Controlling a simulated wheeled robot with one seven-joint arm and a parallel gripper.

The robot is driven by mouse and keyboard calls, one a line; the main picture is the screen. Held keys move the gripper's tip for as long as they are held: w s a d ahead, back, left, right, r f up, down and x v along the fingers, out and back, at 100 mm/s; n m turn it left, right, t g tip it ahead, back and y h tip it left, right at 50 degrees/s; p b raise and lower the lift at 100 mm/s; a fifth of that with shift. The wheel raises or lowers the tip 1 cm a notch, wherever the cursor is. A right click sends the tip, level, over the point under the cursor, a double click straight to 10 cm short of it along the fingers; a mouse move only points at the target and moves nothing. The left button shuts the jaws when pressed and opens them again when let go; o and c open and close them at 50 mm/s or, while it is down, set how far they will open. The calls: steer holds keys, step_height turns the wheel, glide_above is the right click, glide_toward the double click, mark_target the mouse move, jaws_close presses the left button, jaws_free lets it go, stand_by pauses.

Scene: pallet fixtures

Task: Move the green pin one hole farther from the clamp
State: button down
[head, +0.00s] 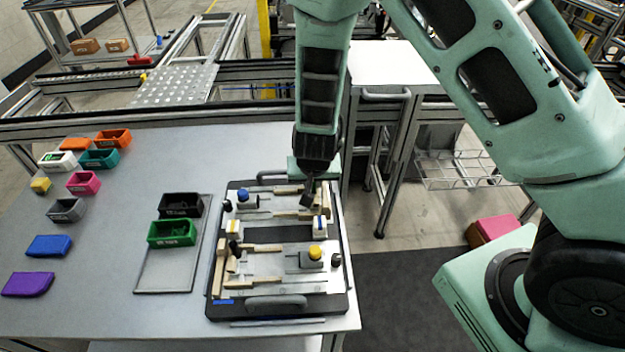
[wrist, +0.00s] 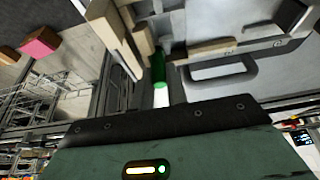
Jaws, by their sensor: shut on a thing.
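My gripper (head: 307,198) is low over the far part of the pallet fixture (head: 216,290), near its right side. In the wrist view the green pin (wrist: 158,68) stands out from just in front of the dark gripper body, beside pale wooden blocks. My gripper is shut on it. The fingertips are mostly hidden, and I cannot tell whether the pin's far end is in a hole. The pin does not show in the head view. A blue-topped block (head: 243,197) and a yellow-knobbed block (head: 314,253) sit on the fixture; I cannot tell which part is the clamp.
A black bin (head: 180,204) and a green bin (head: 172,233) stand on a grey tray left of the fixture. Several small coloured bins and blocks, such as a purple one (head: 28,284), lie farther left. The table (head: 105,250) between is clear.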

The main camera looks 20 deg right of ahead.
steer(key=c, duration=1.3)
jaws_free()
steer(key=p+v, duration=0.6)
steer(key=v, duration=1.1)
steer(key=shift+s+r+p, duration=0.15)
steer(key=shift+r+p, duration=0.05)
steer(key=shift+p, duration=0.2)
